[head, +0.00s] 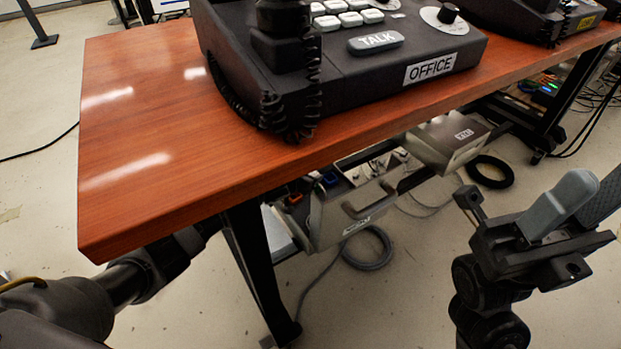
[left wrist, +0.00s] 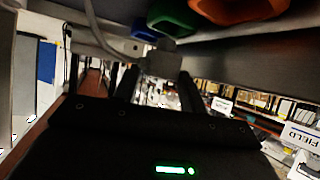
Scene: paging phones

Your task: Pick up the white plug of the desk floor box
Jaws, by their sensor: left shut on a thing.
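In the left wrist view, a pale grey-white plug (left wrist: 160,60) sits between the two dark fingers of my left gripper (left wrist: 159,88), which is shut on it. A pale cord (left wrist: 95,25) runs up and left beside the plug. Blue (left wrist: 145,33), green (left wrist: 172,18) and orange (left wrist: 235,10) parts lie close above it. In the head view my left arm reaches under the table, and the tabletop hides that gripper and the plug. An open grey floor box (head: 345,215) shows under the table edge. My right gripper (head: 560,215) is at the right, its jaw gap unclear.
The red-brown table (head: 140,120) carries a black phone marked OFFICE (head: 430,68). A second box (head: 450,143) stands under the table to the right. A table leg (head: 258,270) and a coiled cable (head: 368,248) are near the first box. The floor in front is clear.

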